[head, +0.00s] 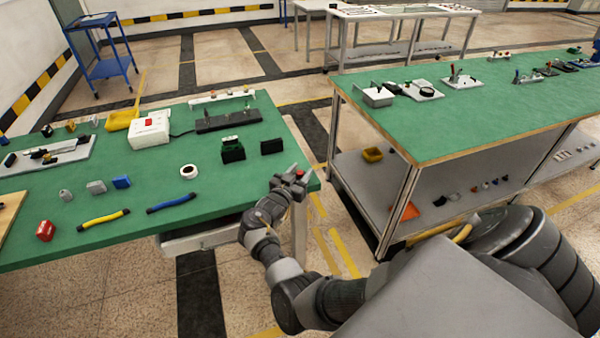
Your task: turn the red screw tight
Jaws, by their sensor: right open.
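My right gripper (297,174) is open at the right edge of the left green-topped table (240,185). A small red spot (299,173) shows between its fingers. It is too small to tell whether this is the red screw or whether the fingers touch it. No other thing in view is clearly a red screw. A white box with a red button (148,130) stands further back. My left gripper is not in view.
Blue-handled (171,203) and yellow-handled (103,219) tools lie in front. A second green-topped table (470,110) stands right, across a floor gap. The table's front right is clear.

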